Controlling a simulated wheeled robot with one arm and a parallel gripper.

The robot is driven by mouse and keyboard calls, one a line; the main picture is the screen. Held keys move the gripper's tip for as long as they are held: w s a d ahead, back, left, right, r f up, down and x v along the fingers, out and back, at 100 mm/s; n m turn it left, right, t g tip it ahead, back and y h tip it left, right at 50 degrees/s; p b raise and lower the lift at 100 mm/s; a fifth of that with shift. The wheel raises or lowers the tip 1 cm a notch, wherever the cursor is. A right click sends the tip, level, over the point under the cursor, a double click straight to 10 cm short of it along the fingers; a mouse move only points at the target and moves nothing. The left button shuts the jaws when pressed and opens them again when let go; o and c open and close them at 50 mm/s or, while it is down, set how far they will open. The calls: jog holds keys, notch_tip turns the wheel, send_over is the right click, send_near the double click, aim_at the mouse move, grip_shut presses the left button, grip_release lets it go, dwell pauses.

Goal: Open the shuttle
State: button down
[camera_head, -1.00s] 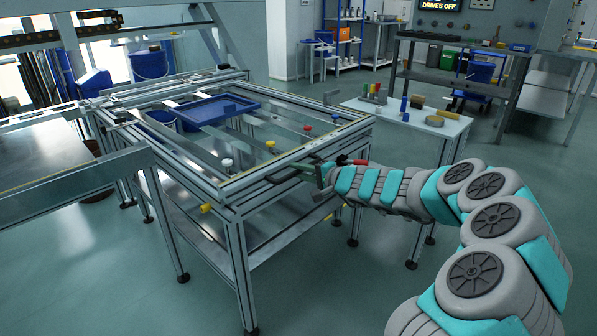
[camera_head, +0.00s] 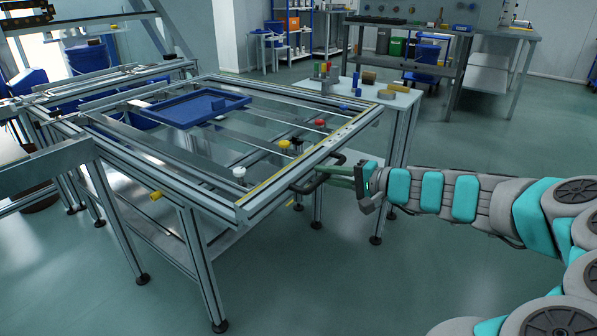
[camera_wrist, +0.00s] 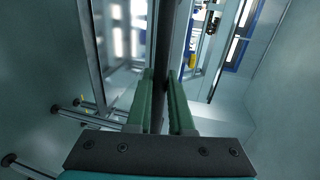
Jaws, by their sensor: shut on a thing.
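The shuttle (camera_head: 283,178) appears to be the sliding aluminium frame with a yellow edge strip on top of the fixture. Its front corner overhangs the fixture's front leg (camera_head: 193,235). A black handle (camera_head: 303,187) sticks out from its near rail. My gripper (camera_head: 331,171) has its green fingers shut on this handle, coming from the right. In the wrist view, the fingers (camera_wrist: 162,90) stand on either side of the dark handle bar (camera_wrist: 162,45).
A blue tray (camera_head: 172,112) sits toward the back of the fixture. White (camera_head: 239,172), yellow (camera_head: 284,144) and red (camera_head: 320,122) knobs stand along it. A small tool table (camera_head: 400,98) is behind it on the right. The floor below my arm is clear.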

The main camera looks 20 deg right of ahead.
jog(key=f+b+v, duration=0.3)
jog(key=v, duration=1.1)
jog(key=shift+s+d+b, duration=0.3)
jog(key=shift+s+d, duration=0.15)
jog(key=shift+s, duration=0.05)
jog(key=c, duration=0.8)
grip_release()
jog(key=v, duration=0.8)
